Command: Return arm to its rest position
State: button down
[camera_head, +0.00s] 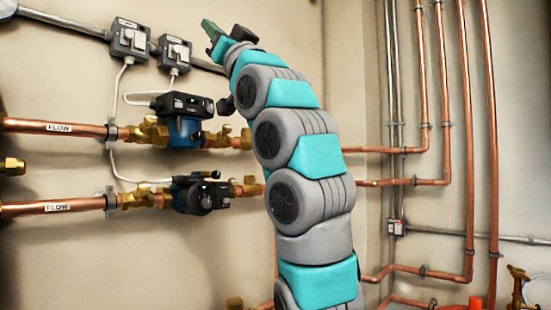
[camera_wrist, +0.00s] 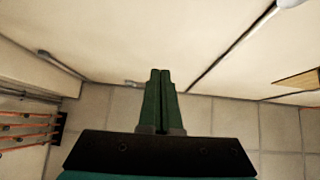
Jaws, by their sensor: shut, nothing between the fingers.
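My arm rises through the middle of the head view, teal and grey, and bends to the upper left at its top. My gripper (camera_head: 211,29) is at its end, near the wall beside the upper grey switch boxes. In the wrist view my gripper (camera_wrist: 160,75) shows its two green fingers pressed together, with nothing between them. The fingertips point at bare wall and touch nothing that I can see there.
Two switch boxes (camera_head: 129,40) and (camera_head: 174,54) hang on the wall left of the gripper. Two pumps (camera_head: 184,119) and (camera_head: 199,193) sit on copper FLOW pipes (camera_head: 58,128) left of my arm. Vertical copper pipes (camera_head: 467,130) stand at right. The wrist view shows tiled surface (camera_wrist: 230,117).

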jog(key=w+d+f+m+g+h+p, duration=0.1)
jog(key=w+d+f+m+h, duration=0.15)
jog(key=w+f+h, duration=0.4)
jog(key=w+d+f+m+h, duration=0.1)
jog(key=w+f+m+h, duration=0.25)
jog(key=w, duration=0.65)
jog(key=d+f+m+g+h+p, duration=0.1)
jog(key=d+f+g+h, duration=0.3)
jog(key=f, duration=0.7)
jog(key=d+f+m+g+h+p, duration=0.1)
jog(key=d+f+g+h, duration=0.1)
jog(key=d+f, duration=0.65)
jog(key=s+d+f+g+h, duration=0.1)
jog(key=s+d+f+g, duration=0.2)
jog(key=s+f, duration=0.7)
jog(key=s+d+f+g+h, duration=0.1)
jog(key=s+d+f+g, duration=0.35)
jog(key=f, duration=0.95)
jog(key=s+d+f+g, duration=0.1)
jog(key=s+f+g, duration=0.1)
jog(key=s+f, duration=0.4)
jog(key=s+d+f+g+p, duration=0.1)
jog(key=s+f, duration=0.5)
jog(key=s, duration=1)
jog(key=s+f+g+h+p, duration=0.1)
jog(key=s+f+g, duration=0.2)
jog(key=s+f, duration=0.4)
jog(key=s, duration=0.4)
jog(key=shift+d, duration=0.4)
